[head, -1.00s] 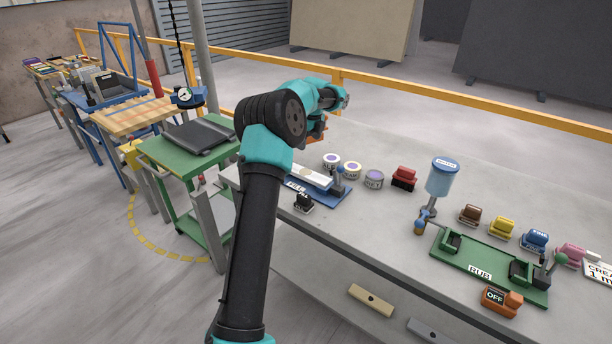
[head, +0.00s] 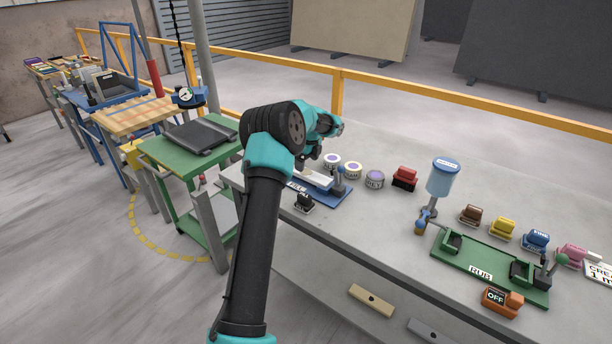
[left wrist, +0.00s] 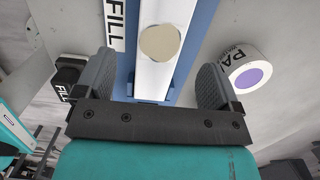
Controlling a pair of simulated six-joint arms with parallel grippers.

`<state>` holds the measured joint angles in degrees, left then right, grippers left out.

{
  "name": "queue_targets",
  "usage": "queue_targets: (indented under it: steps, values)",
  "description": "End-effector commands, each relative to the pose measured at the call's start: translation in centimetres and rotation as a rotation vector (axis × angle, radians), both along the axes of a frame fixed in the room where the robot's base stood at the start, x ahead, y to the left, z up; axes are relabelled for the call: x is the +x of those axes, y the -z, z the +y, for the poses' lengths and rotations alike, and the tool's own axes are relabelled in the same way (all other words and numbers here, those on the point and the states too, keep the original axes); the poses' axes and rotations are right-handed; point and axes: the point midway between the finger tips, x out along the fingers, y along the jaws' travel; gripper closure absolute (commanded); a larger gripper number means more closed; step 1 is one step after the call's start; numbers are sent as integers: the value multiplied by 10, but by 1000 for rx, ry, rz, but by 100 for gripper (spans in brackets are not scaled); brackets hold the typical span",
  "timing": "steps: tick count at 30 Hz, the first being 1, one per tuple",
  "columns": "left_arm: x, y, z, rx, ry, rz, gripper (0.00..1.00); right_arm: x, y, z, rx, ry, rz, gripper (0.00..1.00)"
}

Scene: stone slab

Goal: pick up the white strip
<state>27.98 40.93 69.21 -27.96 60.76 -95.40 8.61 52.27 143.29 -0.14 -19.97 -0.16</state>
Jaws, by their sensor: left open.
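The white strip (head: 318,178) lies in the blue "FILL" fixture (head: 336,194) near the left end of the stone-topped bench. In the left wrist view the strip (left wrist: 151,76) has a round beige patch on it and runs between the fingers. My left gripper (left wrist: 156,84) is open, with one finger on each side of the strip and a gap to it on both sides. My right gripper is not in view.
Several round tins, such as a purple-topped one (head: 375,179), stand close to the right of the fixture. A small black block (head: 304,202) is in front of it. A red block (head: 404,178) and the green "RUB" fixture (head: 487,262) are farther right.

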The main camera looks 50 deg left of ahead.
Motion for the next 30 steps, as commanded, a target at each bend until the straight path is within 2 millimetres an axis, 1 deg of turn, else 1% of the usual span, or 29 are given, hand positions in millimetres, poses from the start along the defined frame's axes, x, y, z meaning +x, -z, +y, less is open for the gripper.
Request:
queue_targets:
  steps: [4,10,13,16,29,30]
  values:
    - [0,12,0,-2,1,4,12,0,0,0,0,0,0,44]
    - [0,40,3,-2,0,3,12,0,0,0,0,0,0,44]
    - [0,48,4,-1,0,2,12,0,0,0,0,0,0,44]
    - [0,51,4,0,0,0,12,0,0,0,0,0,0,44]
    - [0,51,4,0,0,1,12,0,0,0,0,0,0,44]
    - [0,51,4,0,0,1,16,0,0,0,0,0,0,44]
